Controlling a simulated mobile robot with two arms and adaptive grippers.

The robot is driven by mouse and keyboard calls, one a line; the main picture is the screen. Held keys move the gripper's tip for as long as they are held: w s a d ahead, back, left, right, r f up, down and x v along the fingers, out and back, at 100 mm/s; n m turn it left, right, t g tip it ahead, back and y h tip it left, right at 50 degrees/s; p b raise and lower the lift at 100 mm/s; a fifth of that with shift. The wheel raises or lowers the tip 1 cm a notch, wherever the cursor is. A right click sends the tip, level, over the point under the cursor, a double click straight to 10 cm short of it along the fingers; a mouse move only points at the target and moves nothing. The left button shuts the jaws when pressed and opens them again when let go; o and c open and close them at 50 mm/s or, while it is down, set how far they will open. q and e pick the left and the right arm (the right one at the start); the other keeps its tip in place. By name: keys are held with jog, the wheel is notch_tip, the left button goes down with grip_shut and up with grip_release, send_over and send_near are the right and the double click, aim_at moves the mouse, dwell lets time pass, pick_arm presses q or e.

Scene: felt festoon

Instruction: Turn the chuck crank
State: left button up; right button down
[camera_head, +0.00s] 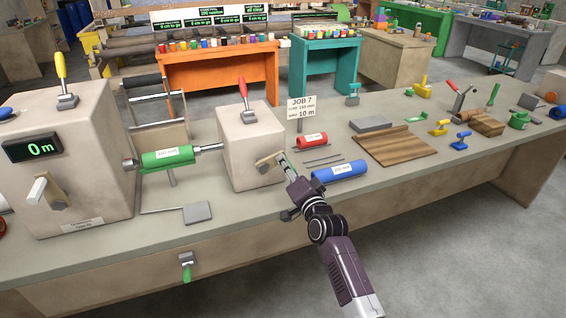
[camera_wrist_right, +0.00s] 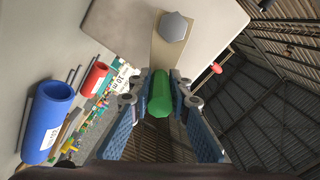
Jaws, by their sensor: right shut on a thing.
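The chuck crank is a tan flat arm (camera_head: 266,159) on the front face of the right beige block (camera_head: 250,135). In the right wrist view its tan arm (camera_wrist_right: 168,52) has a grey hexagonal hub (camera_wrist_right: 174,27) and a green handle (camera_wrist_right: 159,94). My right gripper (camera_head: 287,170) reaches the crank from the front right. In the wrist view its blue-padded fingers (camera_wrist_right: 160,112) lie on both sides of the green handle, shut on it. The fingers partly hide the handle in the head view. My left gripper is in neither view.
A green roll (camera_head: 167,157) sits on a spindle between the blocks. The left block (camera_head: 85,150) has another crank (camera_head: 50,192) and a display reading 0 m. A blue roll (camera_head: 339,171) lies close to my right gripper; a red roll (camera_head: 311,140) and sign (camera_head: 301,106) stand behind.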

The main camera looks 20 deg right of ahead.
jog(key=shift+d+f+m+b, duration=0.1)
jog(key=shift+f+m+b, duration=0.25)
jog(key=shift+f+m, duration=0.7)
jog(key=shift+a+f+m+b, duration=0.1)
jog(key=shift+f+m+b, duration=0.3)
jog(key=shift+m, duration=1.2)
jog(key=shift+d+f+m+b, duration=0.1)
jog(key=shift+f+m+b, duration=0.2)
jog(key=shift+f+m, duration=0.75)
jog(key=shift+r+m, duration=0.15)
jog(key=shift+m, duration=0.25)
jog(key=c, duration=1.8)
grip_release()
jog(key=s, duration=1.2)
jog(key=shift+d, duration=0.15)
